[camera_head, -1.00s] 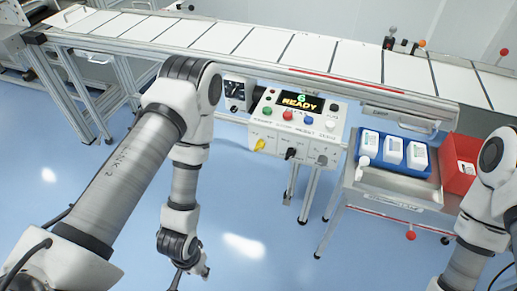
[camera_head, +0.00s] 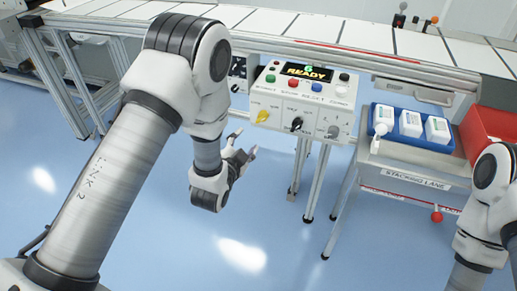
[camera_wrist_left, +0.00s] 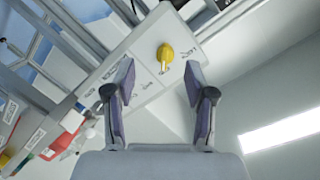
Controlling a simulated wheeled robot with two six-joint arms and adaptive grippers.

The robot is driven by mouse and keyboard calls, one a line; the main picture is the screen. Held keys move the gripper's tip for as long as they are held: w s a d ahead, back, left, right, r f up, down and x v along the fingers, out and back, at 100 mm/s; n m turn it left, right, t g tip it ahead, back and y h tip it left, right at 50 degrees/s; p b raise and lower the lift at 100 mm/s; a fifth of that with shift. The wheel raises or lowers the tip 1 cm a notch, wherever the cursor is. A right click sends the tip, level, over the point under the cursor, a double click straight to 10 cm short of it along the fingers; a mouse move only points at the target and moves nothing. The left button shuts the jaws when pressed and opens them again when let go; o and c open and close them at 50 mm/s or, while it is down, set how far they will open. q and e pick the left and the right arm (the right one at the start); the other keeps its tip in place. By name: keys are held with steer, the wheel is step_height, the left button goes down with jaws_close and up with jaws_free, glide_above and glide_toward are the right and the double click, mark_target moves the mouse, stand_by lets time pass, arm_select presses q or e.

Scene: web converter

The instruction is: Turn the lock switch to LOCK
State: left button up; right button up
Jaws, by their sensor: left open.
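The control panel (camera_head: 290,105) is a pale box on legs with a lit READY display (camera_head: 306,72). Its lower face has a yellow switch (camera_head: 262,116), a black switch (camera_head: 296,124) and a grey switch (camera_head: 332,131). Their labels are too small to read, so I cannot tell which is the lock switch. My left gripper (camera_head: 241,149) is open and empty, below and left of the yellow switch. In the left wrist view, the yellow switch (camera_wrist_left: 166,53) lies ahead, between and beyond the spread fingers (camera_wrist_left: 157,85). My right gripper is out of view.
Coloured push buttons, including a red one (camera_head: 291,83), line the panel above the switches. The conveyor (camera_head: 270,24) runs behind. The floor in front is clear.

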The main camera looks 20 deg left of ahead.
mark_target(261, 120)
arm_select(q)
steer(key=w+b, duration=0.1)
steer(key=w, duration=0.2)
steer(key=w+d+r+t+b, duration=0.1)
steer(key=w+b, duration=0.1)
steer(key=w, duration=0.2)
steer(key=w+t+b, duration=0.1)
steer(key=w+b, duration=0.1)
steer(key=w, duration=0.1)
steer(key=shift+w+d+r+m+h, duration=0.15)
steer(key=shift+d+m+h, duration=0.15)
steer(key=shift+d, duration=0.05)
jaws_close()
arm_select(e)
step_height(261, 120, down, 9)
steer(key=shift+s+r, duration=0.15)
